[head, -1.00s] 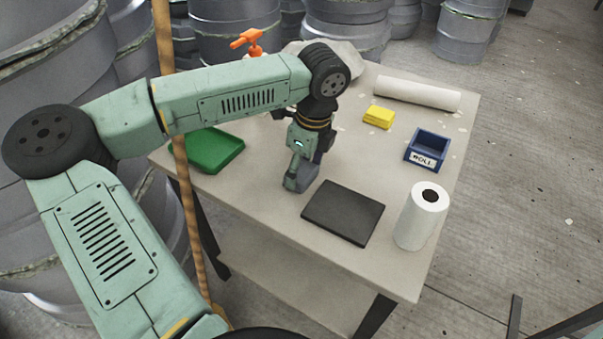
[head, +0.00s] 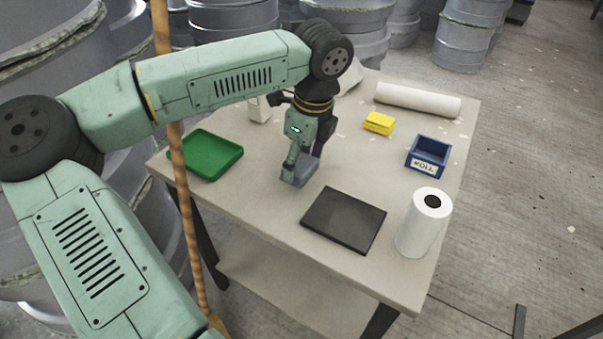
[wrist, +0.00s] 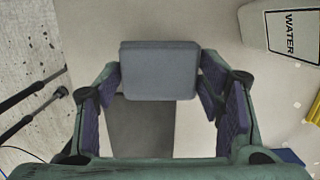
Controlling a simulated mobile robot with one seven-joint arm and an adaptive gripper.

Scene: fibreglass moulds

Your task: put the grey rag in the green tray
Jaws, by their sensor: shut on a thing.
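The grey rag (head: 303,172) is a folded, block-like pad. My gripper (head: 302,165) is shut on it, near the middle of the table between the green tray and the black mat. In the wrist view the rag (wrist: 159,70) sits between the fingertips of my gripper (wrist: 160,82), roughly level. It looks slightly above the table, though the gap is hard to judge. The green tray (head: 208,158) lies to the left of my gripper on the table's left edge and looks empty. My arm passes above and behind it.
A black mat (head: 343,220) lies right of the rag. A white bottle (head: 259,110), labelled WATER in the wrist view, stands behind the tray.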

